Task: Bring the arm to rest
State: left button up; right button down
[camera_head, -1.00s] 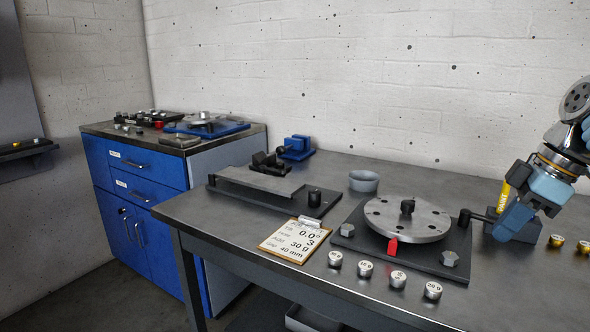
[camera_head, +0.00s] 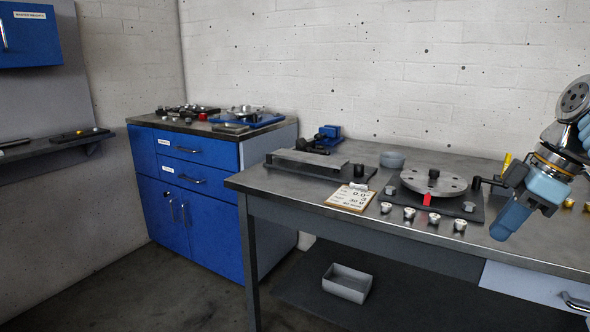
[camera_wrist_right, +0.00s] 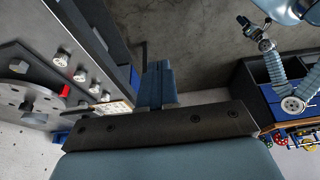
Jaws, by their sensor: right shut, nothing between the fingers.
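My right gripper (camera_head: 506,229) hangs at the right in the head view, in front of the table's front edge, fingers pointing down. Its blue fingers are together with nothing between them. In the right wrist view its closed fingers (camera_wrist_right: 156,86) stick out past the dark palm bar. It is apart from the rotor disc (camera_head: 433,183), which lies flat on its dark base to the left, with a red marker (camera_head: 427,200) at its front.
A blue cabinet (camera_head: 190,200) stands left. A grey bin (camera_head: 347,283) sits on the lower shelf. Floor left of the table is clear.

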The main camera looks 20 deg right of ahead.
jog(key=w+a+f+m+g, duration=0.1)
jog(key=w+a+f, duration=0.2)
jog(key=w+f, duration=0.75)
jog(key=w+a+f+m, duration=0.1)
jog(key=w+a+f, duration=0.3)
jog(key=w+f, duration=0.65)
jog(key=w+a+f+m, duration=0.15)
jog(key=a+f, duration=0.45)
jog(key=f, duration=0.6)
jog(key=s+a+f+m+g, duration=0.1)
jog(key=s+a+f, duration=0.1)
jog(key=a+f, duration=0.65)
jog(key=s+a+f+m, duration=0.1)
jog(key=s+a+f, duration=0.1)
jog(key=a+f, duration=0.65)
jog(key=s+a+f+m+y, duration=0.1)
jog(key=s+a+f, duration=0.3)
jog(key=s, duration=0.3)
jog(key=s+a+f+m+y, duration=0.1)
jog(key=s+a+f+m, duration=0.1)
jog(key=s+a+f, duration=0.3)
jog(key=shift+s+f+g, duration=0.3)
jog(key=shift+s+f, duration=0.5)
jog(key=shift+s, duration=0.3)
